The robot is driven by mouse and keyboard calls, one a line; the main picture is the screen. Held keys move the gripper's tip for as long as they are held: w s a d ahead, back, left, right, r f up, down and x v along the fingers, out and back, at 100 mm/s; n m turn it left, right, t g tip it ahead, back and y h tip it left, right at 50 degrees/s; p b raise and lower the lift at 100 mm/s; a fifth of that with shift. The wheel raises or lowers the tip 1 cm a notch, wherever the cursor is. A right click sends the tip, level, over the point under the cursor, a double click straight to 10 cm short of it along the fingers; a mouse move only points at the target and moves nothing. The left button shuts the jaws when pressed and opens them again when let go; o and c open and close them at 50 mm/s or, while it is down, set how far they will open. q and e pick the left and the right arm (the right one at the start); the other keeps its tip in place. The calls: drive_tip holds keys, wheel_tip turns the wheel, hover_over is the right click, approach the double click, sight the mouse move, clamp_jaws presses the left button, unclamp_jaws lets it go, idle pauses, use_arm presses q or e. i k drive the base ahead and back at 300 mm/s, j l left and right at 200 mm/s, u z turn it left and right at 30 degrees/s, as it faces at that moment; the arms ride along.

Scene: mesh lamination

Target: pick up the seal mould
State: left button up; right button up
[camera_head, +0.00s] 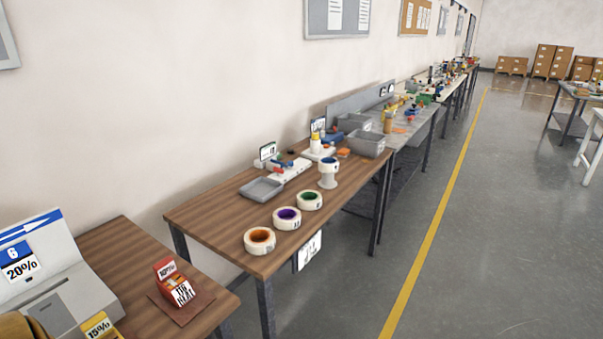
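I cannot tell for sure which object is the seal mould. On the wooden table (207,207) stand three cream round pieces: one with an orange centre (259,241), one with a purple centre (287,217) and one with a green centre (309,199). Behind them is a cream stand with a blue-topped cup (328,172). A shallow grey tray (262,189) lies to their left, and a white device (290,169) with a small sign sits behind it. Neither of my grippers is in view.
A nearer wooden table (120,250) at the lower left holds a red box (178,288) and a grey-white machine (60,300). Grey bins (367,144) stand at the far end of the middle table. More benches run along the wall.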

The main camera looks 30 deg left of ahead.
sight(173, 285)
drive_tip(key=i+l+u, duration=0.2)
drive_tip(key=i, duration=0.8)
drive_tip(key=i+u, duration=0.2)
drive_tip(key=u, duration=0.2)
drive_tip(key=i+u, duration=0.35)
drive_tip(key=i+l+u, duration=0.1)
drive_tip(key=u, duration=0.3)
